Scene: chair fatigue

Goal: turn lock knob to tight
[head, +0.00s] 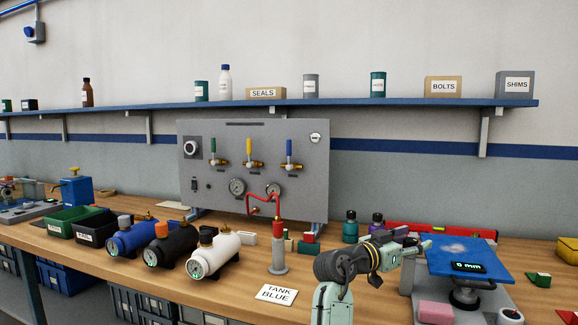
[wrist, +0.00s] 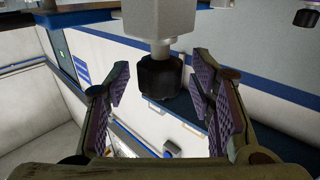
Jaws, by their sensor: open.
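In the wrist view a black faceted knob (wrist: 160,76) sits on the end of a light grey shaft and block (wrist: 152,18). My gripper (wrist: 158,88) is open, with one padded finger to the left of the knob and one to the right. A narrow gap shows on each side of the knob, so neither finger visibly grips it. How deep the knob lies between the fingers is hard to tell. No tight or loose mark is legible. In the head view my gripper (head: 418,247) is beside the blue-topped lift table (head: 480,250); I cannot make out the knob there.
The lift table's display (head: 468,267) reads 0 mm. A red-handled stand (head: 278,250) and several tanks (head: 215,256) stand left.

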